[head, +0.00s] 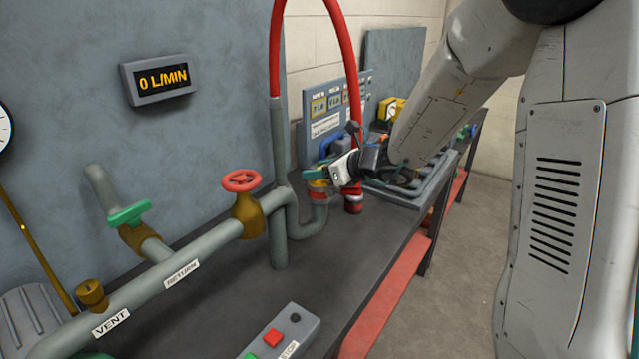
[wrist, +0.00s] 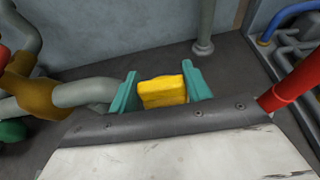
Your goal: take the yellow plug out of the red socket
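The yellow plug (wrist: 162,92) lies between the two teal fingers of my gripper (wrist: 162,88) in the wrist view. In the head view my gripper (head: 322,174) is at the pipe's upturned end beyond the red valve wheel. A little of the yellow plug (head: 317,185) shows there under the fingers. The red socket (head: 317,195) shows as a red band directly below it, and the two look joined. The socket is hidden in the wrist view.
A red hose (head: 354,80) arches behind my gripper and comes down to its right. The red valve wheel (head: 241,180) and grey pipe stand to its left. A grey tray (head: 400,192) lies to the right. The dark bench top (head: 330,262) is clear in front.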

